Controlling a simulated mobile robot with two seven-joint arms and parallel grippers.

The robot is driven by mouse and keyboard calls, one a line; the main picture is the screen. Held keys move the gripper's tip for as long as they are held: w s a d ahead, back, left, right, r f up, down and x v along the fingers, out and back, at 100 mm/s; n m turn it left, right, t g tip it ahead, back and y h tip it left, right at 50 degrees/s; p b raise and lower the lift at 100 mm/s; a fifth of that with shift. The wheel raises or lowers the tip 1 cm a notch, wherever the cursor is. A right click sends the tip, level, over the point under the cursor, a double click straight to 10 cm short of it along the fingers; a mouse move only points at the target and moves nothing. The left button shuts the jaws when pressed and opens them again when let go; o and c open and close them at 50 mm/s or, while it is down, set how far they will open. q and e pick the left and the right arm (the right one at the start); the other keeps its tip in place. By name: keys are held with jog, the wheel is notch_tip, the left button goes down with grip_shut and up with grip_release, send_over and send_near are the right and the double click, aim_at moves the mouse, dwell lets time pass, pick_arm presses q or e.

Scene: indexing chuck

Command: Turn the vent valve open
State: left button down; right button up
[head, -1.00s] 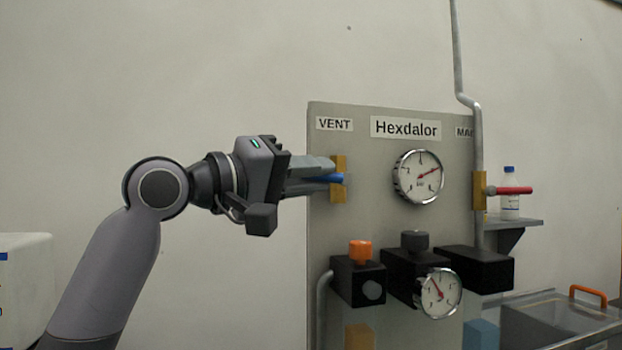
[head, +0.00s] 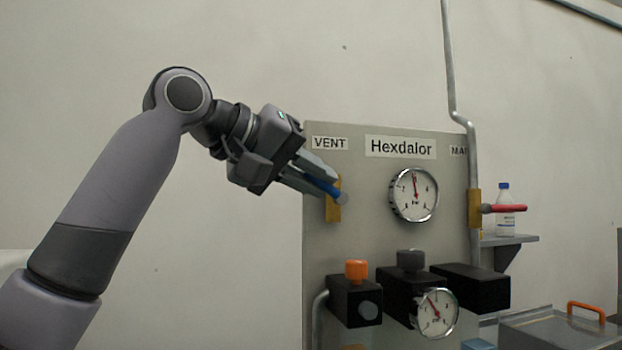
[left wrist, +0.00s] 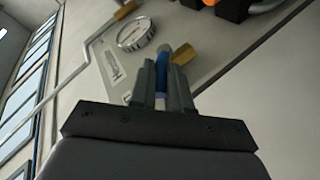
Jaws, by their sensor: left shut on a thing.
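The vent valve has a blue handle (head: 323,186) on a brass body (head: 334,205), below the VENT label (head: 330,143) at the panel's upper left. My left gripper (head: 312,181) is shut on the blue handle, which slants up and to the left from its pivot. In the left wrist view the blue handle (left wrist: 162,74) lies between the two fingers (left wrist: 161,90), with the brass body (left wrist: 184,54) just beyond. The upper gauge (head: 414,194) has its needle pointing about straight up. My right gripper is not in view.
The grey Hexdalor panel (head: 350,240) carries an orange knob (head: 356,270), a dark knob (head: 411,260) and a lower gauge (head: 435,312). A red-handled valve (head: 503,208) sits on the pipe at right, in front of a bottle (head: 505,222) on a shelf (head: 511,240).

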pick_arm(q)
jog(key=shift+s+r, duration=0.1)
jog(key=shift+r, duration=0.15)
jog(key=c, duration=1.1)
grip_release()
jog(key=shift+d+f, duration=0.1)
jog(key=b+v, duration=0.1)
jog(key=v, duration=0.6)
jog(key=shift+b, duration=0.4)
